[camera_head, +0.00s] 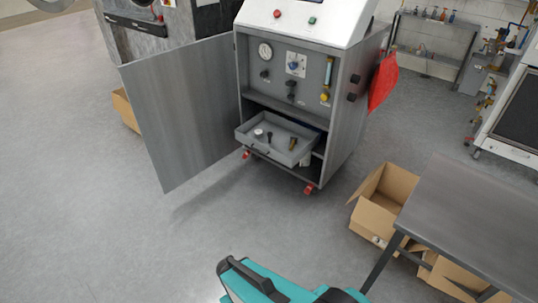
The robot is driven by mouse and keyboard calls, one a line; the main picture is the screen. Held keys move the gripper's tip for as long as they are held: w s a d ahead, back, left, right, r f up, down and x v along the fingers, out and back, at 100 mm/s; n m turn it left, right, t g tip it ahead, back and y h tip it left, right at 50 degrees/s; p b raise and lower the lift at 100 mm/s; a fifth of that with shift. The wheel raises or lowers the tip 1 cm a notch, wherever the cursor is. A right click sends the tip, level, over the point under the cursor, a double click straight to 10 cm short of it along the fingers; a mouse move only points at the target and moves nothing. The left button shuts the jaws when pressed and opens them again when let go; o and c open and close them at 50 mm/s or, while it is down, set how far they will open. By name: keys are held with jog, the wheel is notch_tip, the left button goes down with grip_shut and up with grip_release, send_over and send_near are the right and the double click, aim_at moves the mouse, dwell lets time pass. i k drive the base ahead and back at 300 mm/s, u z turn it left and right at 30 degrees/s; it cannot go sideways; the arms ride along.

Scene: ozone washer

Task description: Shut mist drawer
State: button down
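The mist drawer (272,150) is a shallow grey tray with a dark handle on its front. It is pulled out of the lower part of a grey cabinet (343,125). A few small items lie in it, among them a pale round one and a dark one. The cabinet's grey door (180,112) stands wide open to the left, clear of the drawer. A teal and black part of my own body shows at the bottom edge, well apart from the drawer. I can make out no gripper fingers in this view.
Open cardboard boxes (381,203) stand to the right, beside and under a grey table (480,222). A red cloth-like item (383,82) hangs on the cabinet's right side. The cabinet has red castors (309,189). The floor (190,225) in front is clear.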

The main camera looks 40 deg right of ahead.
aim_at(282, 129)
jog(key=i, duration=1.2)
jog(key=u, duration=0.5)
